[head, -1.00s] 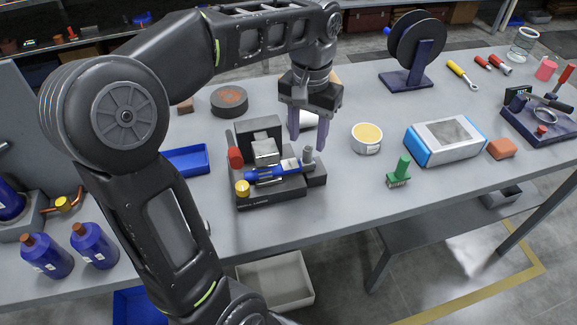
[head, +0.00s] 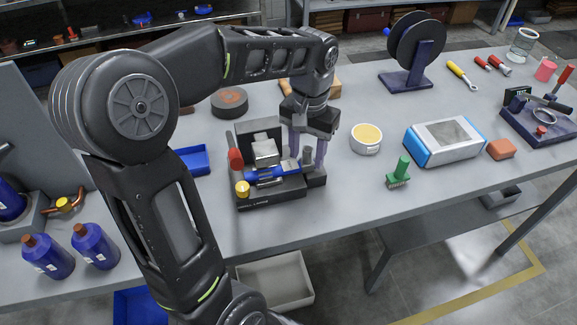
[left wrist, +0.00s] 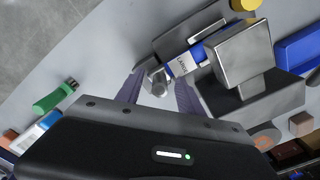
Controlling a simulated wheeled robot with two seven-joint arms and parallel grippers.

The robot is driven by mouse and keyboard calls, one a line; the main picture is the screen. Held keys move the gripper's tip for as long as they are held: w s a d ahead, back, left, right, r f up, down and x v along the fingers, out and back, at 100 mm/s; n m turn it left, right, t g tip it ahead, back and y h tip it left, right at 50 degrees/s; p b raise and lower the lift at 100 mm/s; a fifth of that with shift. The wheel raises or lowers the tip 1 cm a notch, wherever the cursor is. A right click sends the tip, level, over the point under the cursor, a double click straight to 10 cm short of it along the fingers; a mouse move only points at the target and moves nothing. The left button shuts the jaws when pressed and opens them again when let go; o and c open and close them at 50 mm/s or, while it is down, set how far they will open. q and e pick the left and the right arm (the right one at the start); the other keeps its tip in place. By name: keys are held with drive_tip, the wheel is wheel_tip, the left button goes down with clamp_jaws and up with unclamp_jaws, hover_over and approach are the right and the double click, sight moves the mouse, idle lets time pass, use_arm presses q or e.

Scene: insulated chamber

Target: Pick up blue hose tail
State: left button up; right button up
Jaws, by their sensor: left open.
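A blue hose tail (head: 272,174) with a white label lies across the front of a dark fixture (head: 270,200). It also shows in the left wrist view (left wrist: 182,64), beside a metal block. My left gripper (head: 307,158) points down at the right end of the fixture, its jaws open. In the left wrist view its two fingers (left wrist: 160,88) stand on either side of a short grey metal cylinder, close to the labelled end of the hose tail. I cannot tell whether the fingers touch anything. My right gripper is not in view.
The fixture also carries a red knob (head: 235,159) and a yellow knob (head: 242,188). A blue tray (head: 194,160) lies to the left. A round yellow-topped tin (head: 366,138), a green brush (head: 399,173) and a blue-white box (head: 445,142) stand to the right.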

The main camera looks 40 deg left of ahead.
use_arm(q)
drive_tip(key=shift+c, duration=0.6)
clamp_jaws()
idle(0.8)
